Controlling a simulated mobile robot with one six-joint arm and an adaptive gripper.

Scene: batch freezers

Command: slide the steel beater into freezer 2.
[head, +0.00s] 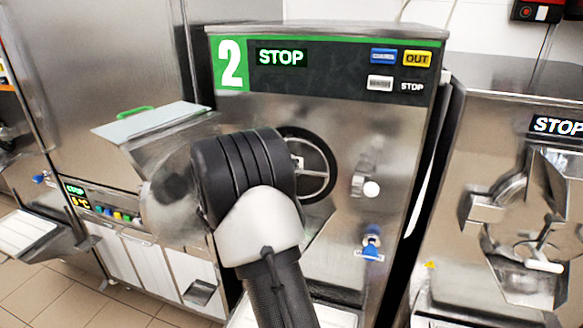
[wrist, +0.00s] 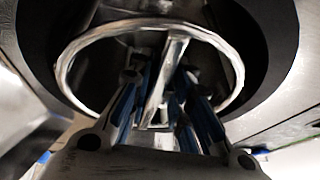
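The steel beater (head: 318,178) shows as a ring with spokes at the freezer's round, dark-rimmed mouth, partly behind my arm. In the wrist view the beater's bright ring (wrist: 238,65) sits within the dark rim (wrist: 268,50), with a bar crossing it. My gripper (wrist: 160,82) has its blue-padded fingers on both sides of that bar and looks shut on it. The exact contact is dim. My arm hides the gripper in the head view. How deep the beater sits is unclear.
A steel door or housing (head: 160,190) stands close left of my wrist. Right of the mouth are a white-knobbed latch (head: 370,188) and a blue tap (head: 372,245). Another freezer (head: 520,112) stands at the right, and a steel machine with a green-handled lid (head: 150,120) at the left.

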